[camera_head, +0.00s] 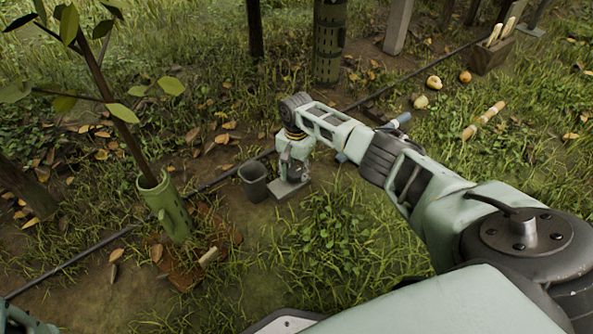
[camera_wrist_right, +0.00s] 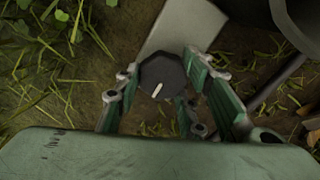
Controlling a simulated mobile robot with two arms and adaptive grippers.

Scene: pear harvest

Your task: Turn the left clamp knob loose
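My right gripper (camera_head: 293,172) points down over a light grey plate (camera_head: 287,190) on the ground, next to a dark grey cup. In the right wrist view a dark faceted knob (camera_wrist_right: 165,72) with a white pointer line sits between the fingers of that gripper (camera_wrist_right: 163,80). The fingers lie close against both sides of the knob and look shut on it. The light grey plate (camera_wrist_right: 190,28) extends beyond the knob. In the head view the gripper hides the knob. My left gripper cannot be made out; only a pale green part shows at the lower left corner.
The dark grey cup (camera_head: 254,181) stands close to the gripper's left. A green sleeve (camera_head: 172,208) around a young tree stands farther left. A thin dark pipe (camera_head: 222,178) runs along the ground. A blue-grey part (camera_head: 400,120) shows behind my arm. Fruit (camera_head: 433,82) lies at the back right.

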